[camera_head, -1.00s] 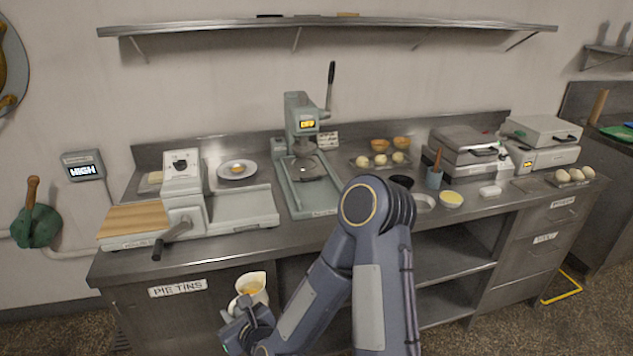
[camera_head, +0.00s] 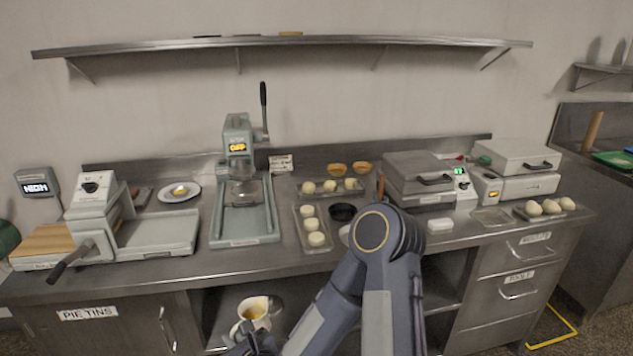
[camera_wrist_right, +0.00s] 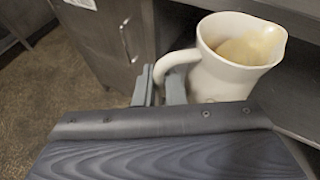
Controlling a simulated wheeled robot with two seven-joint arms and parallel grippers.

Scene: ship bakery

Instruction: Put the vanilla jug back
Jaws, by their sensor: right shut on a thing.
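A cream-white jug (camera_head: 252,309) with yellowish contents is held low in front of the counter, at the left end of the open shelf bay, below the countertop. My right gripper (camera_head: 243,338) is at its lower left, partly cut off by the bottom edge. In the right wrist view the jug (camera_wrist_right: 235,75) stands about upright, and the gripper fingers (camera_wrist_right: 160,88) are shut on its handle at the left. I cannot read any label on the jug. My left gripper is not in view.
The open shelf (camera_head: 222,311) lies behind the jug, with a grey metal item (camera_head: 273,306) on it. The cabinet door (camera_head: 90,335) labelled PIE TINS is to the left. The counter above holds a press (camera_head: 240,185), dough trays (camera_head: 313,242) and a waffle-iron-like machine (camera_head: 418,178).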

